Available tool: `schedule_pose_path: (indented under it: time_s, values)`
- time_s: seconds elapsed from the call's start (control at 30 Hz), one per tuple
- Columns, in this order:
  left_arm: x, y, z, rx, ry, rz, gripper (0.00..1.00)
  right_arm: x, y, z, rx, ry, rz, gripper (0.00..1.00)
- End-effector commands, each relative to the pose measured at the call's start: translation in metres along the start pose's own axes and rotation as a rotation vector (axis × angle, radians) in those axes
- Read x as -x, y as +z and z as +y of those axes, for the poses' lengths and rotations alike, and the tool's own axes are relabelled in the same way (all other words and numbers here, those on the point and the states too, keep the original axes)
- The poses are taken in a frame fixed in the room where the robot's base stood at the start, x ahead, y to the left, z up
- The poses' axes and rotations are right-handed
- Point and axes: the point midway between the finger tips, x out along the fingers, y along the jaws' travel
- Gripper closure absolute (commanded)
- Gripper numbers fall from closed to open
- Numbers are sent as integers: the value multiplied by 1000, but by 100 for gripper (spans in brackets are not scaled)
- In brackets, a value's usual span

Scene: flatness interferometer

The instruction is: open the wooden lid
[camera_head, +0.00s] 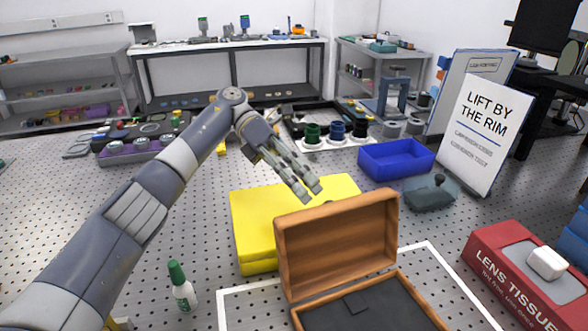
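The wooden lid (338,243) stands raised, close to upright, at the back of the wooden box (418,300). Its inner face is toward me. The box shows a dark lined inside with a small dark tab or block; its front is cut off by the bottom edge. My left gripper (311,192) is above and behind the lid's top edge, over the yellow case, fingers pointing down and right. It appears apart from the lid and holds nothing I can see. The finger gap is too small to judge. My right gripper is out of view.
A yellow case (253,225) lies right behind the lid. A blue bin (396,158) and a grey-green object (432,194) are behind right. A sign (478,130) stands at right, above a red tissue box (535,275). A green-capped bottle (183,292) stands left.

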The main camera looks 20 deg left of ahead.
Motion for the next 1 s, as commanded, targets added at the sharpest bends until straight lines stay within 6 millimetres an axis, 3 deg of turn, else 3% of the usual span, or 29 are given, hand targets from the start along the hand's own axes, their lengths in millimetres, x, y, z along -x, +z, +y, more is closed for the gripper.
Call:
schedule_pose_path:
  time_s: [0.63,1.0]
  values:
    - [27,5,-4,-7,-5,-9,60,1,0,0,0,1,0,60]
    - [31,5,-4,-9,-2,-14,60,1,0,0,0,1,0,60]
